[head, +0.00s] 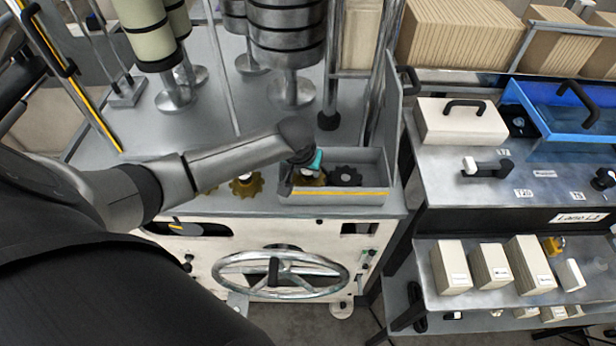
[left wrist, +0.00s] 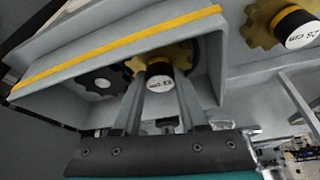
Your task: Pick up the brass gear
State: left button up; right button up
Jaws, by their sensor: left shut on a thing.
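My left gripper (head: 308,168) reaches down into a grey open tray (head: 345,197) with a yellow stripe on its front wall. It is shut on a brass gear (head: 312,180) at the tray's left end. In the left wrist view, the fingers (left wrist: 160,105) close around the dark hub of this brass gear (left wrist: 183,57), which has a white labelled end. I cannot tell whether the gear touches the tray floor. Another brass gear (head: 245,186) lies on the grey machine top, left of the tray; it also shows in the left wrist view (left wrist: 262,25). My right gripper is not in view.
A black gear (head: 345,175) lies in the tray beside the held one. Metal posts and stacked rollers (head: 287,45) stand behind. A handwheel (head: 280,273) is below the front edge. Right, a shelf holds a white case (head: 460,123), a blue bin (head: 565,120) and several boxes (head: 490,265).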

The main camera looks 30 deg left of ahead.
pick_arm(q)
grip_shut()
jog(key=shift+w+r, duration=0.1)
dwell(0.5)
